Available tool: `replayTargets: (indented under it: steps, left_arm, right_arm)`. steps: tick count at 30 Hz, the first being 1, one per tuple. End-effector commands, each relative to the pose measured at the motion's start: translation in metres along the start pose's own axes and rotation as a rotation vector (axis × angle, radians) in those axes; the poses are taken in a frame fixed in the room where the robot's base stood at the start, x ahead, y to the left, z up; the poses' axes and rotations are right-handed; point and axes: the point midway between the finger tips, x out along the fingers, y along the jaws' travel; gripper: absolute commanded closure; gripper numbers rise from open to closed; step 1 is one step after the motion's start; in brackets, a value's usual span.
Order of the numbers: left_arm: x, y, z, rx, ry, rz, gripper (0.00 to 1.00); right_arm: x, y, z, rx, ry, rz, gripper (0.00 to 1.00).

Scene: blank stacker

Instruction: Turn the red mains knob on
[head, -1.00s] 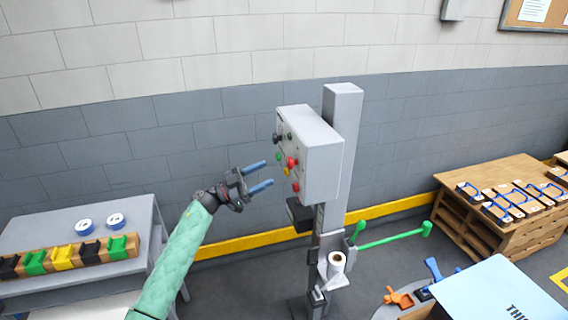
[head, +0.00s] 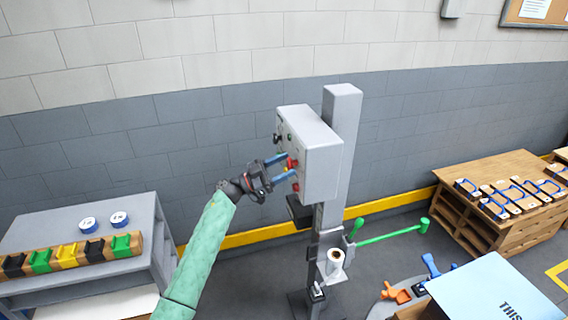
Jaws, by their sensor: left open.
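The grey control box (head: 322,160) is mounted on a grey post (head: 341,130). Its left-facing panel carries small coloured knobs and buttons. A red knob (head: 292,163) shows on the panel near its front edge, and a smaller red one (head: 296,187) sits lower. I cannot tell from the labels which is the mains knob. My left gripper (head: 283,167) is open, with its two blue fingers pointing right at the panel. The upper fingertip is close beside the upper red knob; I cannot tell whether it touches. The fingers hide part of the panel. My right gripper is not in view.
A grey table (head: 60,225) with coloured blocks and two tape rolls stands at left. A green-handled bar (head: 395,233) and a paper roll (head: 336,257) are at the post. A wooden pallet bench (head: 510,165) stands at right.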

Motion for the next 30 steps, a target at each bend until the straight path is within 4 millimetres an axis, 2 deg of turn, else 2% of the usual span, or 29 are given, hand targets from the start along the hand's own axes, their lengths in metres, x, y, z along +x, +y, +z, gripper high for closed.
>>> replayTargets:
  steps: [11, 18, 27, 30]
  left_arm:
    - [0.003, 0.000, 0.000, 0.000, 0.000, 0.000, 0.43]
    - [0.003, 0.000, 0.000, 0.000, 0.000, 0.000, 0.87]
    - [0.003, 0.000, 0.002, 0.021, -0.001, 0.008, 0.87]
    - [0.002, 0.000, 0.003, 0.045, -0.001, 0.019, 0.87]
  right_arm:
    - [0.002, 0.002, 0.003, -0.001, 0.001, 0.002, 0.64]
    - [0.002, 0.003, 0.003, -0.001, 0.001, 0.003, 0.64]
    - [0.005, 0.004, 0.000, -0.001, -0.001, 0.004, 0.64]
    - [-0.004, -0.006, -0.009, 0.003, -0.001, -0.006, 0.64]
